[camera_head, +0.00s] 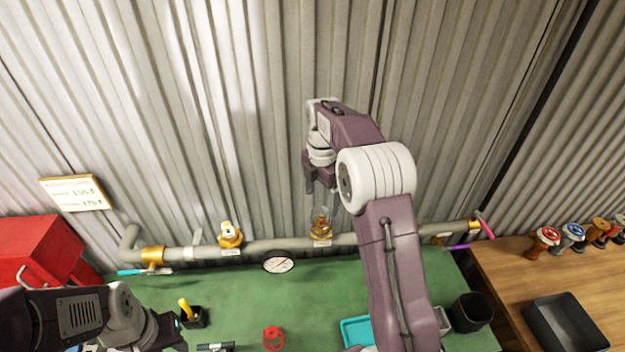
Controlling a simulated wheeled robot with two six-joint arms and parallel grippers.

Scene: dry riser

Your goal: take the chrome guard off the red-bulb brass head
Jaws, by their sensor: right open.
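A brass head (321,231) stands on the grey pipe near the middle, with what looks like a thin chrome guard (325,214) around its top. Its bulb's colour is too small to tell. My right gripper (321,188) is open, pointing down just above this guard, apart from it as far as I can tell. A second brass head (230,238) with a whitish top stands further left on the pipe. My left gripper (172,332) is low at the left over the green bench, and its fingers are too unclear to read.
A dial gauge (278,262) sits in front of the pipe (270,245). The green bench (240,300) holds a red ring (273,338), a yellow-handled tool (186,308) and a teal tray (356,331). A black cup (471,312) is at the right. Corrugated wall stands close behind.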

